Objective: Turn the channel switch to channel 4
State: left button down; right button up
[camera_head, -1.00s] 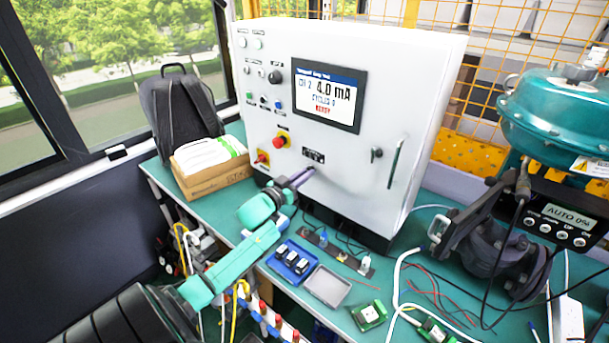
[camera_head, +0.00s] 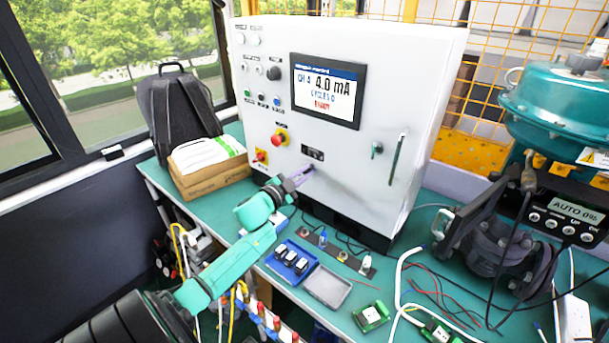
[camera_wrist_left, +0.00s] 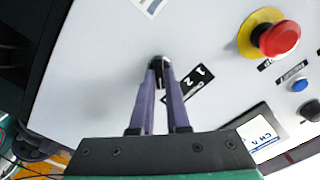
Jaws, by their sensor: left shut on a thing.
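The channel switch (camera_wrist_left: 159,60) is a small dark knob on the front of the white control cabinet (camera_head: 410,90). My left gripper (camera_wrist_left: 160,70) is shut on it with its two purple fingers. In the head view my left gripper (camera_head: 305,173) reaches the panel just below a black label plate (camera_head: 312,153) and mostly hides the switch. The label also shows in the left wrist view (camera_wrist_left: 192,87), with numbers partly covered by a finger. The cabinet's screen (camera_head: 327,90) appears to read CH 4 and 4.0 mA. My right gripper is not in view.
A red emergency button (camera_head: 279,139) sits up and left of the switch. Below are a blue tray (camera_head: 291,259) of small parts, a grey tray (camera_head: 327,287) and loose wires. A valve with a teal actuator (camera_head: 562,115) stands at the right.

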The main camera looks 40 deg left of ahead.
pick_arm(q)
jog(key=shift+m, duration=0.3)
jog(key=c, duration=0.9)
grip_release()
jog(key=shift+s+f, duration=0.15)
jog(key=shift+s, duration=0.4)
jog(key=s+b, duration=0.1)
jog(key=s, duration=1.2)
jog(key=shift+s+d+b, duration=0.2)
jog(key=shift+s+b, duration=0.05)
jog(key=shift+b, duration=0.15)
